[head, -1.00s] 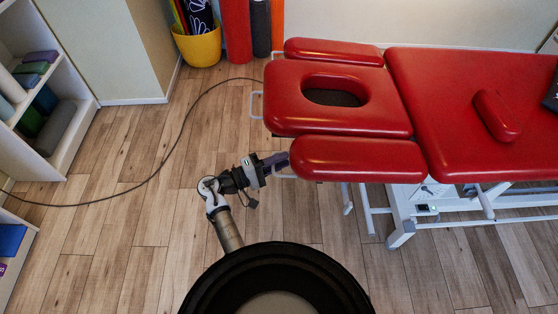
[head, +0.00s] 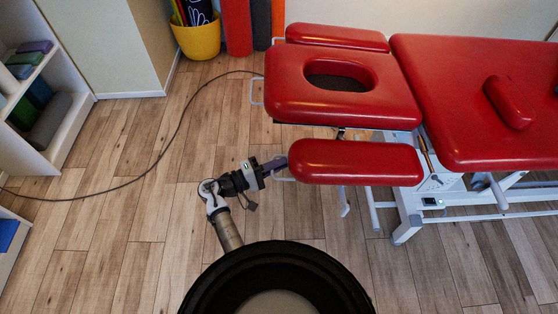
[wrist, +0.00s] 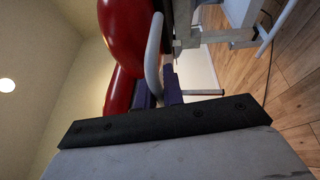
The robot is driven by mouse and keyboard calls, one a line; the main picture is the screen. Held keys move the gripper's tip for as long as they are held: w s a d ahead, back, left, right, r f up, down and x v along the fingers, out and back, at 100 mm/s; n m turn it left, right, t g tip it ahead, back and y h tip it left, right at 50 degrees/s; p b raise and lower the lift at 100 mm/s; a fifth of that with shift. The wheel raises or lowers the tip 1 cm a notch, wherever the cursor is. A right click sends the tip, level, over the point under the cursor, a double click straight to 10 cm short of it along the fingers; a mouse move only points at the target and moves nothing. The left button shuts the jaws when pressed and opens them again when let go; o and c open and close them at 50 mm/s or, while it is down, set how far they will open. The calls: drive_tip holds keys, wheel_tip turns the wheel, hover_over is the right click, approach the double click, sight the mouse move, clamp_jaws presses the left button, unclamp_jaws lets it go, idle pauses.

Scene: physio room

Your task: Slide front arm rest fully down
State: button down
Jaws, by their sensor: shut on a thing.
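The front arm rest (head: 355,162) is the padded red piece on the near side of the head rest (head: 335,100). A clear gap shows between it and the head rest, and it looks lower than the rest of the table top. My gripper (head: 279,163) is at its left end, shut on the pale metal handle (head: 286,179). In the wrist view, the handle (wrist: 153,60) is a curved bar running between my purple fingers (wrist: 158,92), beside red padding (wrist: 133,30). The grasp point itself is partly hidden by the fingers.
The far arm rest (head: 335,36) stands on the other side of the head rest. The main red table section (head: 460,90) and its white frame (head: 408,225) are to the right. A black cable (head: 178,135) crosses the floor. A white shelf (head: 75,135) is at left. Wooden floor around my arm is clear.

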wheel_tip(320, 180, down, 8)
drive_tip(key=b, duration=0.4)
drive_tip(key=shift+a+f+b, duration=0.25)
drive_tip(key=shift+a+b, duration=0.1)
drive_tip(key=shift+a, duration=0.1)
drive_tip(key=shift+s, duration=0.1)
drive_tip(key=c, duration=1.5)
unclamp_jaws()
drive_tip(key=shift+f, duration=0.1)
drive_tip(key=shift+a, duration=0.15)
